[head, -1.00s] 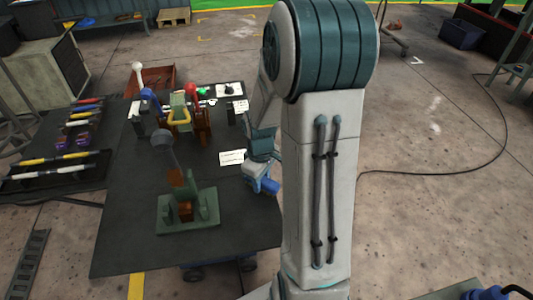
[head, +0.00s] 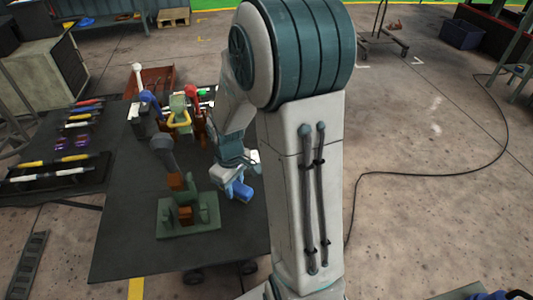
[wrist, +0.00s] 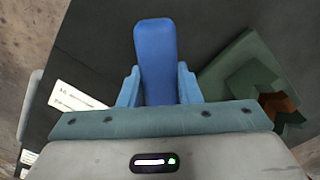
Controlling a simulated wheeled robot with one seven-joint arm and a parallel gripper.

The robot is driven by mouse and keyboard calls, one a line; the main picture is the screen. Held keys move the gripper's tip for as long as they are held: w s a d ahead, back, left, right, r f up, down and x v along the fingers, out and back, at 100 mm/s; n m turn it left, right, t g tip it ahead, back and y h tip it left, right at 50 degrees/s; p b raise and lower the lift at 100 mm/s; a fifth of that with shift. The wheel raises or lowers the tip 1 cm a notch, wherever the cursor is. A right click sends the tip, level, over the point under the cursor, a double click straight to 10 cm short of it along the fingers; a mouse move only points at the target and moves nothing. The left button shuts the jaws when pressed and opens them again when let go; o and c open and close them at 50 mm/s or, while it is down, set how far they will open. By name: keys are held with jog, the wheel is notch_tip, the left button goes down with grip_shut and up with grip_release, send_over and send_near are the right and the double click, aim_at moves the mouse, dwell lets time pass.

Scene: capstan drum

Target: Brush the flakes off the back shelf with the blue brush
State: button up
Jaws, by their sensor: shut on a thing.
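My gripper (head: 233,184) hangs over the right part of the dark table, just right of the green fixture (head: 180,228). In the wrist view my gripper (wrist: 158,72) is shut on the blue brush (wrist: 155,45), whose broad blue body sticks out between the two light-blue fingers. The brush also shows as a small blue piece in the head view (head: 242,191). Its bristles are not visible. The green fixture, with brown-orange blocks, also shows at the right in the wrist view (wrist: 232,66). I cannot make out flakes or tell which surface is the back shelf.
Several coloured levers (head: 180,112) stand at the table's far end. A black tray (head: 98,172) with striped bars lies at the left. A white label (wrist: 75,97) lies on the table. The near part of the table (head: 130,240) is clear.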

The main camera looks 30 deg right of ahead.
notch_tip(320, 180, up, 3)
jog(key=shift+s+f+p, duration=0.1)
jog(key=shift+p, duration=0.5)
jog(key=shift+r+p, duration=1.7)
jog(key=shift+r, duration=0.4)
